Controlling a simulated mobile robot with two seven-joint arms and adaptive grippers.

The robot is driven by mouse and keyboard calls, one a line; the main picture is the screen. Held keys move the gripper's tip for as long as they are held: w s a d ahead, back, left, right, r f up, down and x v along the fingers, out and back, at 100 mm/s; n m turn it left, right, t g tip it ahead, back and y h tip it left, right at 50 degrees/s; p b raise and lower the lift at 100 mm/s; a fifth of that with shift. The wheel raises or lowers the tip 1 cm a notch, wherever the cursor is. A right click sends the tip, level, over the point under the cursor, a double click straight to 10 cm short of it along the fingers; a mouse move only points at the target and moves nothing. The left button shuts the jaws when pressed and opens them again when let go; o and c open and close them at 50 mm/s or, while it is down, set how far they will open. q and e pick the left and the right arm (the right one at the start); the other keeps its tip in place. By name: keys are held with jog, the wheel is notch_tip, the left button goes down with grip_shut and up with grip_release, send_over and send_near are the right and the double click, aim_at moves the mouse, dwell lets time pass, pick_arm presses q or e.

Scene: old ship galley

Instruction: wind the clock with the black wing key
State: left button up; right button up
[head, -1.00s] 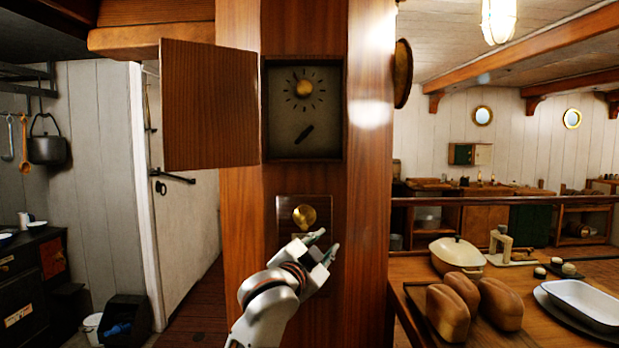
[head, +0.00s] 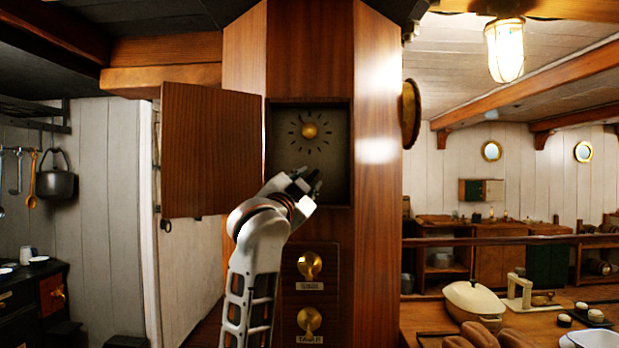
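The clock (head: 309,150) is a dark recessed panel in a wooden column, with a ring of tick marks around a brass knob (head: 309,131). Its wooden door (head: 211,150) stands swung open to the left. My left gripper (head: 308,182) is at the lower part of the recess, in front of the place where the black wing key showed earlier. The key is hidden behind the gripper or cannot be told from its dark fingers. Whether the fingers are apart or closed on the key cannot be seen. My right gripper is not in view.
Two brass knobs, an upper one (head: 309,265) and a lower one (head: 309,321), sit on labelled plates below the clock. A round brass-rimmed fitting (head: 410,113) juts from the column's right side. A table with a lidded dish (head: 473,300) and loaves (head: 470,333) is at the lower right.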

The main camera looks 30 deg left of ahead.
pick_arm(q)
jog(key=shift+x, duration=0.85)
grip_shut()
jog(key=shift+m, duration=0.3)
